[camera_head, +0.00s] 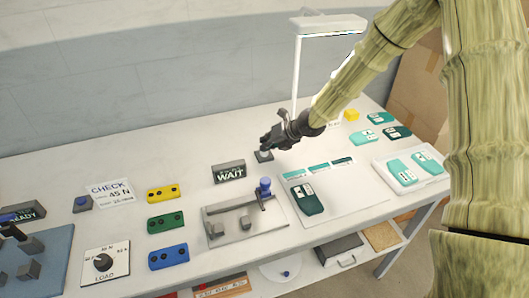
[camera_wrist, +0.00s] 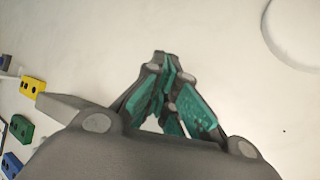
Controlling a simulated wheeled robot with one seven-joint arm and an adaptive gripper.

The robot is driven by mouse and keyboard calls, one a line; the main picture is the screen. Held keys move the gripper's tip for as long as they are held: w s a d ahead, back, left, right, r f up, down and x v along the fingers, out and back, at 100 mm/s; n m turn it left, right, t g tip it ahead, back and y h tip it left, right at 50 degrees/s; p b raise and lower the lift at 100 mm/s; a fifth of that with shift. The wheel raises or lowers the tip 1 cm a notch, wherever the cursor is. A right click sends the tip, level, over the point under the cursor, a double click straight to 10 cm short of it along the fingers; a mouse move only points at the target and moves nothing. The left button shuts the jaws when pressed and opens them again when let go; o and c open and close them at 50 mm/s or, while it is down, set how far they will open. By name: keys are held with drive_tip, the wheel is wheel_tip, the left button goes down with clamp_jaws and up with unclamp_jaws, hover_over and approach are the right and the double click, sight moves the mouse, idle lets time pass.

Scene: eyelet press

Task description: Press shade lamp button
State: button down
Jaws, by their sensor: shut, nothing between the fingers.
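My gripper (camera_head: 268,143) is at the far middle of the table, its fingers together and empty. In the wrist view its closed fingers with green pads (camera_wrist: 165,75) point over bare white surface. A small dark box with a pale button top (camera_head: 264,156) sits right under the fingertips in the head view; I cannot tell whether they touch it. In the wrist view this button is not seen and may be hidden behind the fingers. The lamp (camera_head: 330,25) stands behind, with a white head on a thin post. No label naming the shade lamp button is readable.
A WAIT sign (camera_head: 229,173) stands left of the button box. A press fixture with a blue knob (camera_head: 265,187) and a white sheet with a dark green card (camera_head: 303,197) lie nearer. Yellow, green and blue blocks (camera_head: 166,223) are at left. The table behind the WAIT sign is clear.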

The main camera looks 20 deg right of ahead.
drive_tip(key=shift+f, duration=0.15)
idle(0.4)
drive_tip(key=shift+r, duration=0.7)
wheel_tip(320, 180, up, 6)
drive_tip(key=p, duration=0.2)
drive_tip(key=shift+p, duration=0.35)
idle(0.5)
